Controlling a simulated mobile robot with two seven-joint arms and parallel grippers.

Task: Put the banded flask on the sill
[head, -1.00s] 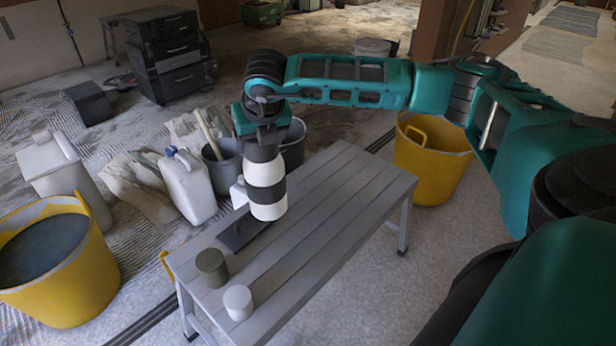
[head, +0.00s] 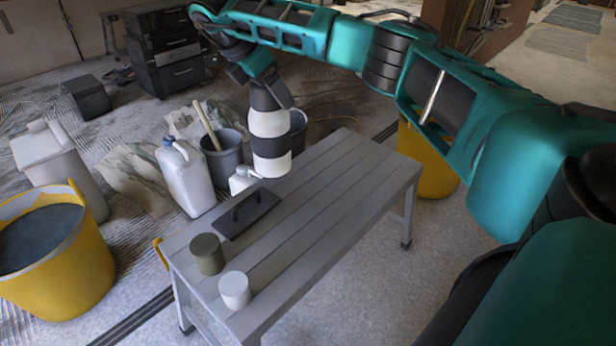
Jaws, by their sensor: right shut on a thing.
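The banded flask (head: 270,123), with white and dark bands, hangs roughly upright above the back part of the grey slatted bench (head: 330,185). My right gripper (head: 268,92) is shut on its upper end; the fingertips are hard to make out against the dark top. The flask's base looks clear of the bench top. I cannot make out a sill in this view. My left gripper is not in view.
On the bench are a dark float (head: 246,213), an olive cylinder (head: 207,254) and a pale cylinder (head: 234,289). A small white jug (head: 243,180), a white canister (head: 187,178) and a grey bucket (head: 223,158) stand behind it. A yellow tub (head: 70,270) is at left.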

